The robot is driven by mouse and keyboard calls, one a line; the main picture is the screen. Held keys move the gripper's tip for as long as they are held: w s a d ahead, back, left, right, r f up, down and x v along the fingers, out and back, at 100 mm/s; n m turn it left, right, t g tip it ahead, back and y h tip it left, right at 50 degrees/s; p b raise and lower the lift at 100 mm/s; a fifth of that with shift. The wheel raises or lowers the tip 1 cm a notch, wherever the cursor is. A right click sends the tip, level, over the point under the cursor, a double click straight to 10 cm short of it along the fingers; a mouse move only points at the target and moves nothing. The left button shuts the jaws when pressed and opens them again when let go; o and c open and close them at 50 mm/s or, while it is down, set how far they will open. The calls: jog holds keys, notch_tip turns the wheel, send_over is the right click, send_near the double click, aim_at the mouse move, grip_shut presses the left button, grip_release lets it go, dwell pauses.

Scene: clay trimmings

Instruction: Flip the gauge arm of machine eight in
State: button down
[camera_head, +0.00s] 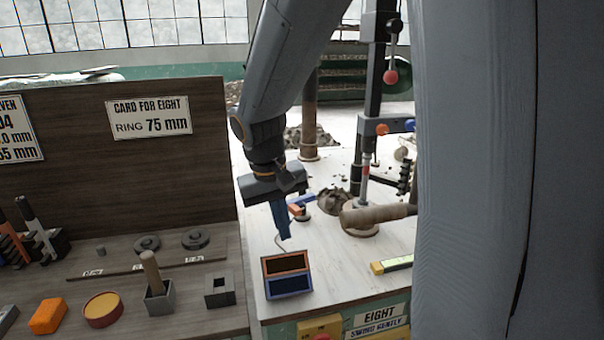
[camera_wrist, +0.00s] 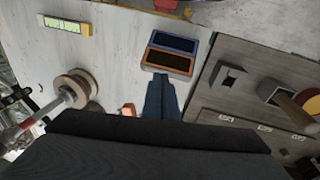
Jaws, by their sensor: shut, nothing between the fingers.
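Machine eight's pale bench carries the sign EIGHT, SWING GENTLY (camera_head: 378,320). A black post (camera_head: 372,90) stands on it, with a red ball lever (camera_head: 391,77) and a blue arm with an orange knob (camera_head: 383,128). A small blue and orange piece (camera_head: 298,207) lies low behind my gripper; I cannot tell which part is the gauge arm. My gripper (camera_head: 285,237) points down, shut and empty, above the bench behind a two-window display box (camera_head: 287,275). In the wrist view its blue fingers (camera_wrist: 160,97) are together near the display box (camera_wrist: 171,54); an orange piece (camera_wrist: 127,110) is partly hidden beside them.
A yellow-ended bar (camera_head: 391,265) lies at the front right. A wooden board with a card, RING 75 mm (camera_head: 150,117), and a shelf with rings and blocks stand left.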

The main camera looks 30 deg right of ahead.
jog(key=w+d+r+m+t+h+p, duration=0.1)
jog(key=w+d+r+m+h+p, duration=0.1)
jog(key=w+r, duration=1)
jog(key=shift+d+r+m+t+h+p, duration=0.3)
jog(key=shift+d+r+h+p, duration=0.2)
jog(key=shift+r, duration=0.3)
jog(key=shift+f, duration=0.1)
jog(key=p, duration=0.3)
send_near(308, 191)
notch_tip(308, 191, down, 2)
jog(key=w+a, duration=0.2)
jog(key=shift+s+d+f+p, duration=0.15)
jog(key=shift+d+f+p, duration=0.2)
jog(key=shift+d+f, duration=0.5)
jog(key=shift+s+d+f+p, duration=0.2)
jog(key=shift+d+f+p, duration=0.1)
jog(key=shift+d+f, duration=0.55)
jog(key=shift+d+r, duration=0.1)
jog(key=shift+r, duration=0.05)
jog(key=shift+s+d+n, duration=0.25)
jog(key=shift+d+n, duration=0.15)
